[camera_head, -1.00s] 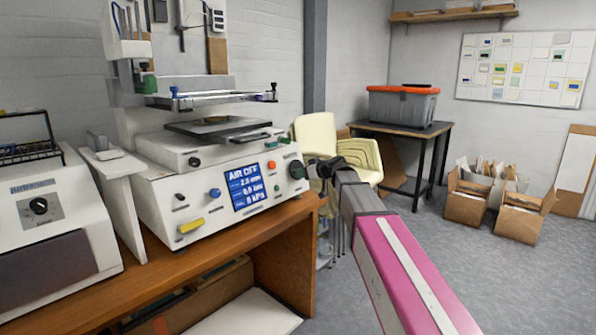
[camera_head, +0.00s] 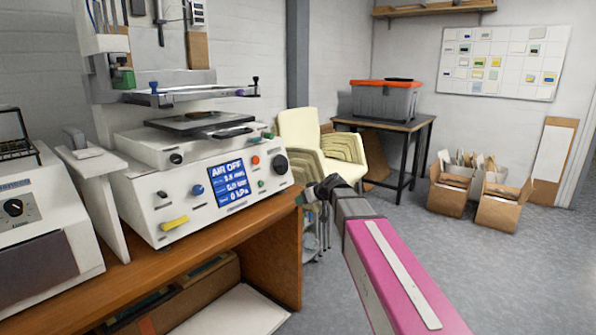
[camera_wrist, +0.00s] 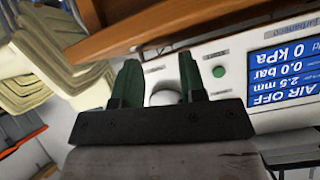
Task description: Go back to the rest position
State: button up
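My gripper (camera_head: 310,193) is to the right of the pad printer (camera_head: 207,180) in the head view, a little below and clear of its dark round knob (camera_head: 280,164). In the wrist view my gripper (camera_wrist: 158,62) shows two green-tipped fingers standing apart. A pale round thing shows in the gap between them, and I cannot tell what it is or whether it touches them. The printer's blue display (camera_head: 230,184) reads AIR OFF and 0 kPa. It shows turned over in the wrist view (camera_wrist: 285,82).
The wooden bench (camera_head: 262,236) ends just left of my gripper. Stacked cream chairs (camera_head: 322,150) and a dark table (camera_head: 387,125) bearing a grey bin (camera_head: 385,101) stand behind. Cardboard boxes (camera_head: 447,195) are at right. Grey floor (camera_head: 500,265) is free on the right.

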jog(key=s+d+f+m+g+h, duration=0.3)
jog(key=s+d+f+m+h, duration=0.1)
jog(key=s+d+f, duration=0.5)
jog(key=s+d+f+m+g+h, duration=0.3)
jog(key=s+d+f, duration=0.6)
jog(key=s+f, duration=0.5)
jog(key=s+m+h, duration=0.1)
jog(key=s, duration=0.2)
jog(key=shift+s+g+h, duration=0.25)
jog(key=shift+g+h, duration=0.05)
jog(key=shift+a+f, duration=0.1)
jog(key=shift+a, duration=0.1)
